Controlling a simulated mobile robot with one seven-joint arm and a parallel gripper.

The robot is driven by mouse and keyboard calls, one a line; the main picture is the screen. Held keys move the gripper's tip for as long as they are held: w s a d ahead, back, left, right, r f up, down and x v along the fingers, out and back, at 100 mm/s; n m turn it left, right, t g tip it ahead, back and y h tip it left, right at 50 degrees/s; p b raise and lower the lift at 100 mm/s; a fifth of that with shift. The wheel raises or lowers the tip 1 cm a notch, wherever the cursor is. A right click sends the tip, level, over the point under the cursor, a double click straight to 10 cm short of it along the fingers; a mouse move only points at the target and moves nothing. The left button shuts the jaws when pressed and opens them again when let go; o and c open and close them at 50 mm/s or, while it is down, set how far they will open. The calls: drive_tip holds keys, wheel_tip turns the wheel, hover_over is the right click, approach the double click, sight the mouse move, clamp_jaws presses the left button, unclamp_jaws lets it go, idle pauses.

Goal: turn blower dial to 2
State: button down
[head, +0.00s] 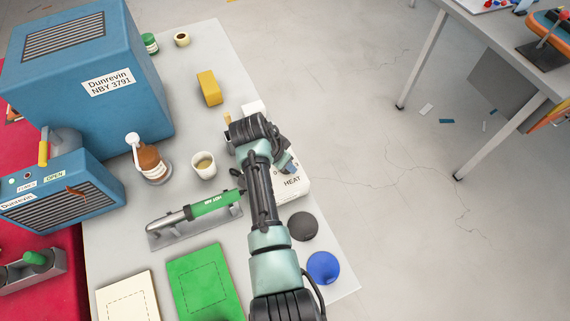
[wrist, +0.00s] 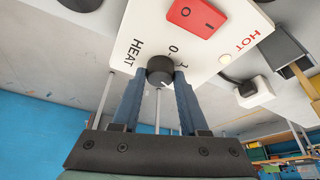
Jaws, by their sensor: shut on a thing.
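The blower's control box is white and stands near the right edge of the table in the head view (head: 291,188), with HEAT printed on it. In the wrist view its white panel (wrist: 215,45) fills the top. The dial (wrist: 160,70) is a dark round knob with a light mark on its near lower side. My gripper's two blue fingers (wrist: 160,82) are shut on the knob, one on each side. Printed figures, including a 0, show beside the knob; the rest are partly hidden. In the head view my gripper (head: 289,165) is at the box, and the dial is hidden.
A red rocker switch (wrist: 196,16) is on the same panel, close to the knob. Dark (head: 303,226) and blue (head: 323,267) discs lie nearer.

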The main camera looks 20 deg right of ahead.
drive_tip(key=shift+m+g+b, duration=0.3)
drive_tip(key=shift+m+b, duration=0.1)
drive_tip(key=shift+m, duration=0.3)
drive_tip(key=shift+c, duration=2.2)
unclamp_jaws()
drive_tip(key=b+v, duration=0.1)
drive_tip(key=v, duration=1.2)
drive_tip(key=shift+a, duration=0.1)
